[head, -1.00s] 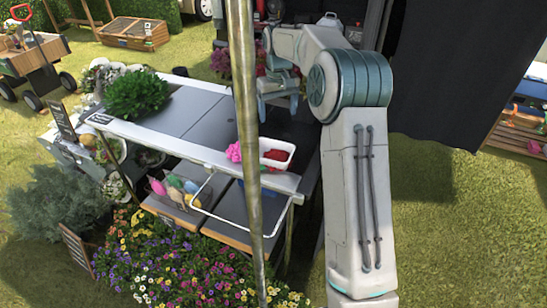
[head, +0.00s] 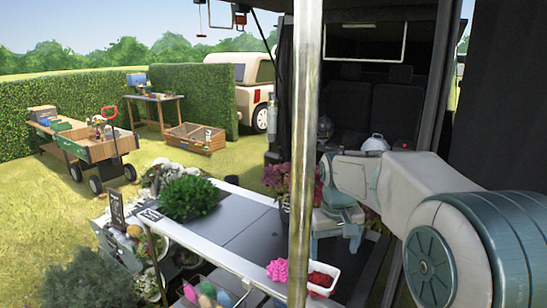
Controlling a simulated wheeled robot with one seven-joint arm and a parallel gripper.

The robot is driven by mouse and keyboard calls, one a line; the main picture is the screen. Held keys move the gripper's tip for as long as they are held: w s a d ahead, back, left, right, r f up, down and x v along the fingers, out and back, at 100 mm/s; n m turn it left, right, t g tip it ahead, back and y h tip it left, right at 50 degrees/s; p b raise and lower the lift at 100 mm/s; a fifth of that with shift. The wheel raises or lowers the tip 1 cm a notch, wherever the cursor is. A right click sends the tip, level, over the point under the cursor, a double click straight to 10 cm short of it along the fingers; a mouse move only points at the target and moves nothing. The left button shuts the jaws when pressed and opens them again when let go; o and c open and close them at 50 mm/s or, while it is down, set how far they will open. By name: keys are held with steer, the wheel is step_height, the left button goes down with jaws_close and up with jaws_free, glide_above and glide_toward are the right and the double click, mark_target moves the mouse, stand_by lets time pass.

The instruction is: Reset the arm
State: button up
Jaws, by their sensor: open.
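My arm reaches in from the lower right of the head view, bent at a large teal-ringed joint. My gripper (head: 336,243) hangs at the arm's far end, over the right part of the grey table (head: 222,222). It is open, and I see nothing held in it. The steel pole in front stands just left of it and may hide part of it. A white tray (head: 322,291) with red contents sits on the table's near edge, below the gripper in the picture. A pink flower (head: 277,270) lies left of the tray.
A leafy green plant (head: 188,198) stands on the table's left part. A vertical steel pole (head: 303,150) crosses the view near my gripper. A dark open van (head: 378,95) is behind. A wooden cart (head: 100,143) stands on open grass at left.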

steer(key=s+f+m+t, duration=0.1)
steer(key=s+f, duration=0.1)
steer(key=s, duration=0.9)
steer(key=s+f, duration=0.2)
steer(key=s, duration=1)
steer(key=shift+d+f+m+t+y, duration=0.25)
steer(key=shift+d+m+t+y, duration=0.05)
steer(key=shift+d+m+t, duration=0.1)
